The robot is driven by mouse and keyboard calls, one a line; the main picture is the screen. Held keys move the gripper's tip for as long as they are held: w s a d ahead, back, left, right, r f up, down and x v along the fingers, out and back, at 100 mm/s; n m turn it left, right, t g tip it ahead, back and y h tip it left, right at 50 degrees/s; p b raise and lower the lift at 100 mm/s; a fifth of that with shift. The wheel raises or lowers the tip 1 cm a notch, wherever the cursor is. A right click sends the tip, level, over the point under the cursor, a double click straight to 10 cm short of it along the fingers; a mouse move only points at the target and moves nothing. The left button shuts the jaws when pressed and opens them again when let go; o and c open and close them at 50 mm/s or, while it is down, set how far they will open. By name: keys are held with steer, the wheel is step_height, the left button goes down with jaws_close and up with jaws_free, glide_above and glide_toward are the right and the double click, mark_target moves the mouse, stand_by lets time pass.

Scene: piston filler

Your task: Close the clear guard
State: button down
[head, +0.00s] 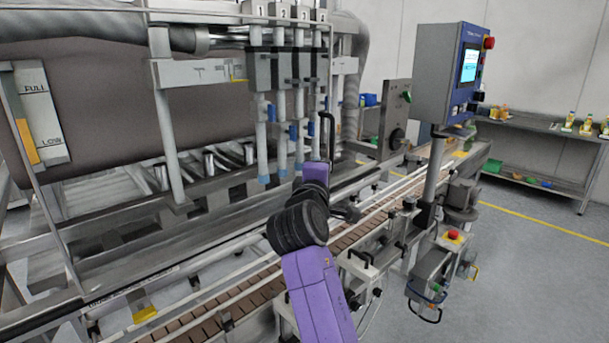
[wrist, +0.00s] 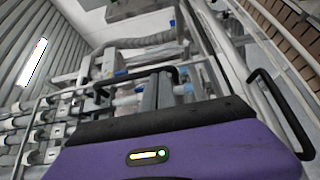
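The clear guard is hard to make out because its panel is see-through. A thin pale frame (head: 331,60) beside the filling nozzles appears to be part of it. An upright black bar handle (head: 329,128) shows just above my gripper. In the wrist view, a black handle (wrist: 135,77) sits on a thin pale bar, and a second black handle (wrist: 287,118) is at the right. My gripper (head: 316,172) is purple, in front of the nozzles and over the conveyor. Its fingertips are not clearly visible, and I cannot tell whether it touches the handle.
The conveyor (head: 252,296) runs diagonally below my arm. Several filling nozzles (head: 281,135) hang behind my gripper. A control panel (head: 452,75) stands on a post at the right. A shelf with bottles (head: 545,128) is at the far right, with open floor before it.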

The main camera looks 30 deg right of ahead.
steer(key=w+d, duration=0.3)
steer(key=d, duration=0.9)
steer(key=w+d+p, duration=0.1)
steer(key=w+d, duration=0.2)
steer(key=d, duration=0.9)
steer(key=shift+d+r, duration=0.15)
steer(key=shift+d, duration=0.05)
steer(key=shift+s+d+r, duration=0.1)
steer(key=shift+d, duration=0.05)
steer(key=s+a+b, duration=0.1)
steer(key=s+a, duration=0.6)
steer(key=a, duration=0.4)
steer(key=shift+s+a+f+b, duration=0.15)
steer(key=shift+a+f+b, duration=0.1)
steer(key=shift+f+b, duration=0.05)
